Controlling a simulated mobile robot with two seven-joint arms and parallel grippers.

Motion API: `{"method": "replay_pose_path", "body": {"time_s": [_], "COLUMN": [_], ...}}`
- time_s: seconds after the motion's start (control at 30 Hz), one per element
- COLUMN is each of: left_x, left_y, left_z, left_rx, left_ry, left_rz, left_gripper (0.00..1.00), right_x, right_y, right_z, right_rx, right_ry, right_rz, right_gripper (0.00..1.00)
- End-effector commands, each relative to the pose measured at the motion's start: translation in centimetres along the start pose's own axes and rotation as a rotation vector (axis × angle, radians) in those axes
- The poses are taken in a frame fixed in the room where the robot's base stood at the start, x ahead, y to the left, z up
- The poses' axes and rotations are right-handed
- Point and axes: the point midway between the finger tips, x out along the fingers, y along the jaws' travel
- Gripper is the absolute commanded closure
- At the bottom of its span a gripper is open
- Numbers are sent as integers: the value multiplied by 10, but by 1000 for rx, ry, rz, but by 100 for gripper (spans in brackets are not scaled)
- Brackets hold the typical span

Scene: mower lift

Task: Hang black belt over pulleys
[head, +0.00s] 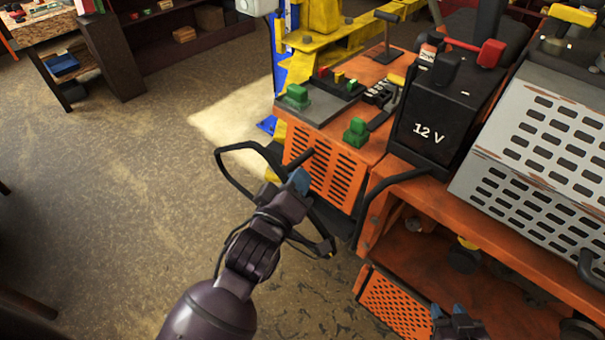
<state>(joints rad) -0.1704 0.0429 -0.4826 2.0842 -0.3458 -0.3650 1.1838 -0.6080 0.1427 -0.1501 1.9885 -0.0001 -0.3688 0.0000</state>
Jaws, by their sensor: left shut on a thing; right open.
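The black belt (238,146) is a loop that hangs in the air left of the orange mower (385,215). My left gripper (287,180) is shut on the belt, in front of the orange slotted panel, and its fingers hide part of the loop. The belt's lower end hangs near the dark lower edge of that panel. A dark round part with a yellow top (464,257), possibly a pulley, shows in the shaded space under the orange frame. My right gripper (447,313) is open at the bottom edge, right of an orange perforated plate.
A black 12 V battery box (433,122) and a grey slotted cover (540,140) sit on the mower. A yellow lift frame (330,45) stands behind. The orange perforated plate (395,303) is low at the front. The floor at left (110,190) is clear.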

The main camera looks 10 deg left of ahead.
Motion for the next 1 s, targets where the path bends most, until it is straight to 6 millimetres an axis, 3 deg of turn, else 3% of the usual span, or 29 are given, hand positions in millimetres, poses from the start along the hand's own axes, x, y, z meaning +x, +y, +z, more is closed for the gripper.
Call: {"method": "replay_pose_path", "body": {"time_s": [0.4, 1.0], "left_x": [-19, -47], "left_y": [-4, -10], "left_z": [-6, -12], "left_rx": [0, -1], "left_ry": [0, 0], "left_rz": [0, -1], "left_gripper": [100, 100], "right_x": [1, -9], "right_y": [0, 1], "right_z": [-16, -13], "right_rx": [-2, 1], "right_ry": [20, -1], "right_rz": [-3, 0], "right_gripper": [59, 59]}}
